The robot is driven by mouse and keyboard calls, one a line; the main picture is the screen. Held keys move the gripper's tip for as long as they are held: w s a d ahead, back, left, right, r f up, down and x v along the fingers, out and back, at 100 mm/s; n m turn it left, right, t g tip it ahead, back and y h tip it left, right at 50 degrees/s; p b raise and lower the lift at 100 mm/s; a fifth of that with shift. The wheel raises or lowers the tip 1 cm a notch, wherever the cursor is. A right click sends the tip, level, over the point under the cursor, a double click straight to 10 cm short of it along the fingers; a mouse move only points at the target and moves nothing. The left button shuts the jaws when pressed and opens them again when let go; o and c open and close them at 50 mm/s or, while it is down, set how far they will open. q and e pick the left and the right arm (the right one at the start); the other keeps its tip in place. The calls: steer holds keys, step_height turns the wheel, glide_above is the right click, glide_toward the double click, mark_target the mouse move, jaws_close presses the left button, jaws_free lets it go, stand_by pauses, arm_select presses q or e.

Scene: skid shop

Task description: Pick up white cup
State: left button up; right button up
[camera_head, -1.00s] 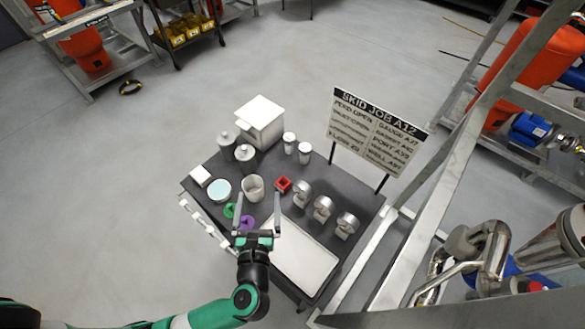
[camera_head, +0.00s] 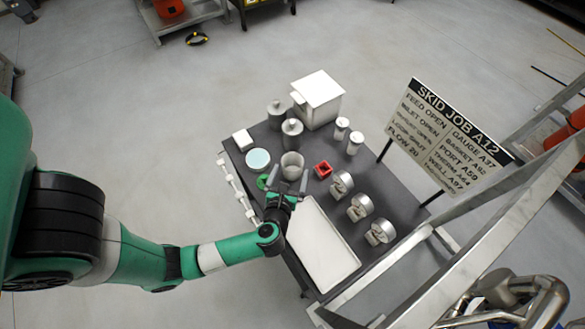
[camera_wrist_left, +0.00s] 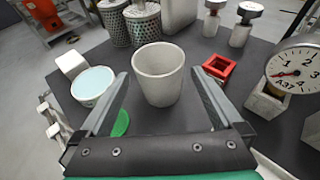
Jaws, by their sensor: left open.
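The white cup (camera_head: 292,165) stands upright on the dark table, an open-topped, greyish-white cup. In the left wrist view the cup (camera_wrist_left: 158,75) sits ahead, centred between the fingers. My left gripper (camera_head: 290,181) is open and empty, its fingertips close to the cup's near side. In the left wrist view its fingers (camera_wrist_left: 160,90) spread to either side of the cup; whether they touch it I cannot tell, but a gap shows on both sides. My right gripper is not in view.
A pale blue-topped round dish (camera_wrist_left: 93,85) and green ring (camera_wrist_left: 122,123) lie left of the cup. A red square block (camera_wrist_left: 218,67) is right. Perforated canisters (camera_head: 292,133) stand behind. Gauges (camera_head: 342,183) stand right; a white tray (camera_head: 322,250) lies in front.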

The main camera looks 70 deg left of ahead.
mark_target(295, 157)
arm_select(q)
steer(key=b+x, duration=0.1)
steer(key=x, duration=0.3)
steer(key=shift+w+a+f, duration=0.1)
steer(key=shift+w+a, duration=0.05)
steer(key=shift+a, duration=0.15)
steer(key=c, duration=1.1)
steer(key=shift+r, duration=0.35)
steer(key=s+d+r+p, duration=0.2)
steer(key=d+r, duration=0.2)
steer(key=s+d+r+p, duration=0.2)
steer(key=d+r, duration=0.2)
steer(key=s+d+r+p, duration=0.1)
steer(key=s+d+r, duration=0.2)
steer(key=d+r, duration=0.1)
steer(key=shift+d+r+p, duration=0.1)
steer(key=shift+r+p, duration=0.05)
steer(key=shift+p, duration=0.25)
